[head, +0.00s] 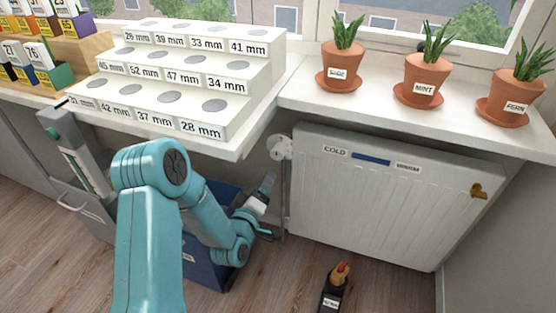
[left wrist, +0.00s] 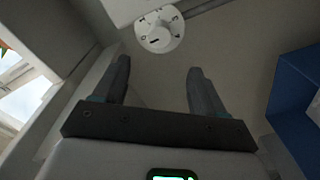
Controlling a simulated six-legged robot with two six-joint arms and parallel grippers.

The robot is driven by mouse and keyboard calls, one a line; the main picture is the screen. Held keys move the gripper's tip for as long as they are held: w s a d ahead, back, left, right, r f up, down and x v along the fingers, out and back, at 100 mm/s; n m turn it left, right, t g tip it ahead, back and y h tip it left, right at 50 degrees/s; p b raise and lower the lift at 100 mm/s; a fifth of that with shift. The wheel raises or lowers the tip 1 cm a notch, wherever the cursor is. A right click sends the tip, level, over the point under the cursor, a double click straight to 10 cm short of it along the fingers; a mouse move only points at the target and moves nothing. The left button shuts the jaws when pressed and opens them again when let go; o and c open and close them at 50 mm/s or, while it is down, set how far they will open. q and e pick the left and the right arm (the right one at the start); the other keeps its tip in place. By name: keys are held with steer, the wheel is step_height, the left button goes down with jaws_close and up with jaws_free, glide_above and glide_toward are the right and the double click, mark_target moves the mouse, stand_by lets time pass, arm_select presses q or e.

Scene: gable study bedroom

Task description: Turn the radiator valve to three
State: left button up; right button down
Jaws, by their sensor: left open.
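The radiator valve is a white round knob (head: 281,148) at the upper left corner of the white radiator (head: 385,200). In the left wrist view the knob (left wrist: 159,30) shows its face with dark marks around the rim and a dark dash; I cannot read its setting for sure. My left gripper (head: 268,184) is below and slightly left of the knob in the head view. In the left wrist view its two fingers (left wrist: 160,80) are open and empty, with the knob beyond the tips and apart from them. My right gripper is not in view.
A windowsill (head: 300,98) runs above the radiator, with several plant pots such as the one marked MINT (head: 424,90). A white stepped stand (head: 160,125) overhangs to the left. A blue box (head: 205,270) stands below my left arm. A dark item (head: 333,290) lies on the floor.

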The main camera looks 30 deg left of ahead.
mark_target(277, 156)
arm_select(q)
steer(key=x, duration=0.4)
steer(key=b+x, duration=0.1)
steer(key=x, duration=0.7)
steer(key=shift+w+d+f+b, duration=0.1)
steer(key=shift+w+d+b, duration=0.1)
steer(key=shift+w+b, duration=0.15)
steer(key=shift+w+a, duration=0.25)
steer(key=shift+w, duration=0.35)
steer(key=c, duration=1)
